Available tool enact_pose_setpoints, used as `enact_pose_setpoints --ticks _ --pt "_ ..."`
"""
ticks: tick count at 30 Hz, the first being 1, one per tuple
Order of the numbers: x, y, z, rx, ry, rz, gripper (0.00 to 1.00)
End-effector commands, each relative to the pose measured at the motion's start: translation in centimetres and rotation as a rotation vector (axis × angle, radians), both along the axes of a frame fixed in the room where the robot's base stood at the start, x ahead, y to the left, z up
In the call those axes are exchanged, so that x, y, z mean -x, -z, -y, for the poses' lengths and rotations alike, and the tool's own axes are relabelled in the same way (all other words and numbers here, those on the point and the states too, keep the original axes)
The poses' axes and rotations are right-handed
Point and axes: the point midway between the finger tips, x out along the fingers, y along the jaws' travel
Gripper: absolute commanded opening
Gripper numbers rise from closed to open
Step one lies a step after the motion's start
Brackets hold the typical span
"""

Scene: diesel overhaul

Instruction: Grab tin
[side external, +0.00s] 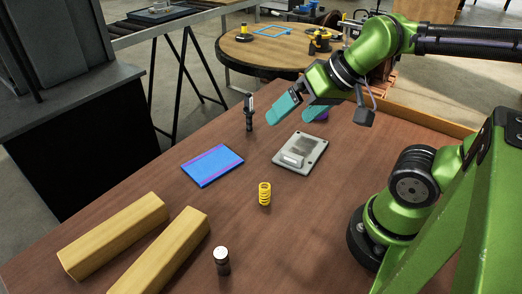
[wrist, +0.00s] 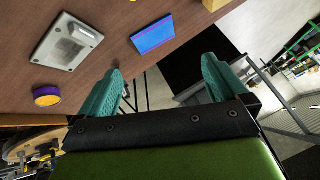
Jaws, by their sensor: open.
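A round tin with a purple side and yellow top (wrist: 46,96) sits on the brown table at the left of the wrist view. In the side view only a purple bit of it (side external: 321,115) shows behind my gripper. My gripper (side external: 294,113) has teal fingers and is open and empty, above the far part of the table. In the wrist view the fingers (wrist: 163,72) are spread apart with nothing between them, and the tin lies to their left, apart from them.
A grey metal plate (side external: 300,152) and a blue-purple flat box (side external: 212,165) lie nearby. A dark upright tool (side external: 249,113), a yellow spring (side external: 265,194), a black cylinder with a white top (side external: 222,261) and two wooden beams (side external: 114,236) also occupy the table. Bare tabletop lies between them.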

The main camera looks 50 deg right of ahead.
Motion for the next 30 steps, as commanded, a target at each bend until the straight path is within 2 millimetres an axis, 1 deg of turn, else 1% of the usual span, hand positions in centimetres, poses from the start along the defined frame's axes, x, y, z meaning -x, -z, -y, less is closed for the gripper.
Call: enact_pose_setpoints --ticks 3,5,8,11,14,15,17,18,20,21,23,24,25,26,27,29,30 --pt "0.0 0.0 0.0 0.000 0.002 0.000 1.00" --pt "-0.1 0.2 0.5 0.000 0.019 -0.011 1.00" --pt "-0.9 1.5 1.8 -0.004 0.072 -0.071 1.00" --pt "-3.1 1.7 4.3 -0.008 0.154 -0.129 1.00" --pt "-5.9 1.6 8.0 -0.001 0.227 -0.197 1.00" --pt "-7.0 1.6 9.7 0.004 0.250 -0.224 1.00" --pt "-8.4 1.8 12.3 0.014 0.276 -0.265 1.00" --pt "-9.3 2.0 14.1 0.019 0.291 -0.293 1.00" --pt "-10.5 2.5 17.1 0.028 0.311 -0.334 1.00" --pt "-11.2 2.9 19.2 0.034 0.320 -0.362 1.00" --pt "-12.0 3.6 22.3 0.043 0.329 -0.404 1.00" --pt "-12.5 4.2 24.5 0.048 0.333 -0.432 1.00" --pt "-12.7 4.6 26.1 0.053 0.334 -0.452 1.00" --pt "-12.9 5.2 27.8 0.055 0.335 -0.474 1.00" --pt "-13.0 5.9 30.0 0.061 0.335 -0.502 1.00" --pt "-13.0 7.0 33.3 0.067 0.327 -0.542 1.00" --pt "-12.8 7.8 35.3 0.072 0.317 -0.567 1.00"
